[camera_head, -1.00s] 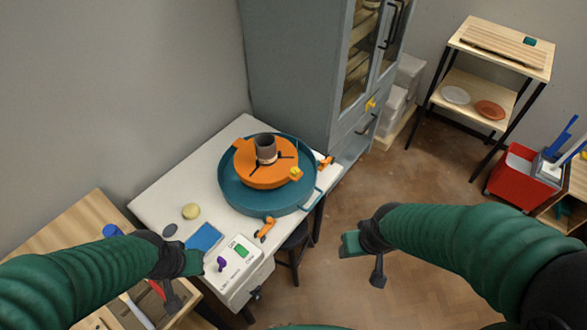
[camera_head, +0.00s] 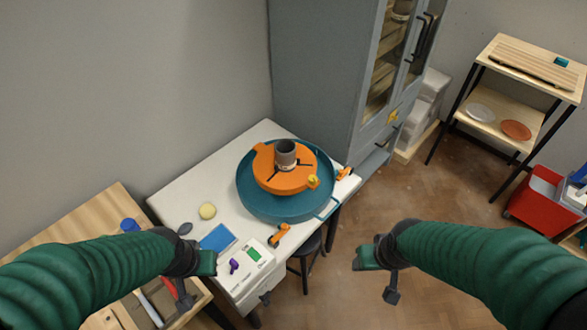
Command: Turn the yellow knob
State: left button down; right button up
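A yellow knob (camera_head: 393,117) sits on the front of the tall grey cabinet (camera_head: 315,75), below its glass doors. A second small yellow knob (camera_head: 313,181) is on the rim of the orange round chuck (camera_head: 268,183) in the teal basin on the white table. I cannot tell which one the task names. My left gripper (camera_head: 196,280) is open and empty by the table's front left, apart from both knobs. My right gripper (camera_head: 379,274) is open and empty over the floor right of the table, well short of the cabinet.
The white table (camera_head: 177,205) holds the teal basin (camera_head: 250,200), a blue pad (camera_head: 217,238), a yellowish ball (camera_head: 207,211) and a control box with a purple knob (camera_head: 234,266). A stool (camera_head: 307,253) stands beside it. A wooden shelf (camera_head: 528,70) and red bin (camera_head: 540,199) are at right. Floor between is clear.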

aim_at(313, 179)
jog(key=u, duration=0.25)
jog(key=i+l+u, duration=0.15)
jog(key=l+u, duration=0.25)
jog(key=i+l+u, duration=0.1)
jog(key=l+u, duration=0.7)
jog(key=i, duration=0.05)
